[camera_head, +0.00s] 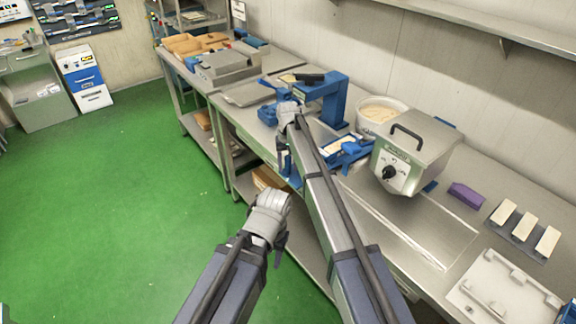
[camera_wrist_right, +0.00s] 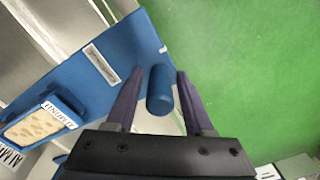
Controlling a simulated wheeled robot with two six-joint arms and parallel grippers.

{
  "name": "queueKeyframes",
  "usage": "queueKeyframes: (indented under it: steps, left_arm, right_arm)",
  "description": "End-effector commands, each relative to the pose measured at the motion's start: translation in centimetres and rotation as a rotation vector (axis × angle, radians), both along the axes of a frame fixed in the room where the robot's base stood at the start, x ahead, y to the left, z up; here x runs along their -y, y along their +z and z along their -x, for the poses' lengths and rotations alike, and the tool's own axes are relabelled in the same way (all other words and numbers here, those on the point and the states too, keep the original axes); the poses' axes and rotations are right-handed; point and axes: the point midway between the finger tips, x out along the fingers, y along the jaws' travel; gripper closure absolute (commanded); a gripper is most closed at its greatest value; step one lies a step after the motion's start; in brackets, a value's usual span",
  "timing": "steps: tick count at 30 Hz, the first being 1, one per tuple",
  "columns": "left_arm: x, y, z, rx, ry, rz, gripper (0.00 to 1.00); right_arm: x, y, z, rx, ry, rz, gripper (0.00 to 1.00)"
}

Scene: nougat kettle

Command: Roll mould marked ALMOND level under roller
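In the right wrist view, a mould marked ALMOND (camera_wrist_right: 38,126) holds a pale, nut-flecked slab and sits on a blue fixture (camera_wrist_right: 110,62). In the head view, a pale-filled mould (camera_head: 341,146) sits on blue parts right of my right arm; its marking is unreadable there. A blue cylindrical knob (camera_wrist_right: 160,92) projects at the fixture's edge. My right gripper (camera_wrist_right: 160,80) is open, one finger on each side of the knob, with small gaps. The roller cannot be made out clearly. My left gripper (camera_head: 279,247) hangs over the floor before the bench, away from everything; its finger opening is unclear.
A blue arch-shaped stand (camera_head: 334,100) rises behind my right arm. A pot of pale mass (camera_head: 381,110) and a grey machine with a black knob (camera_head: 414,157) stand right of it. Pale bars (camera_head: 525,228) and a white tray (camera_head: 503,292) lie farther right. The green floor is clear.

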Motion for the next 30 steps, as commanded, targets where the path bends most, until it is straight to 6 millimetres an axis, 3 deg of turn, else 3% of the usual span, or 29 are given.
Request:
queueKeyframes:
  steps: [14,20,30]
  left_arm:
    - [0.0,0.5,0.0,0.000,0.000,0.000,0.50]
    - [0.0,2.2,0.0,0.000,0.000,0.000,0.50]
    - [0.0,6.7,0.0,0.000,-0.002,0.000,0.50]
  right_arm:
    - [0.0,0.5,0.0,-0.001,0.000,0.000,0.38]
    - [0.0,2.2,0.0,-0.001,0.000,0.000,0.38]
    - [0.0,6.7,0.0,-0.001,0.000,0.000,0.38]
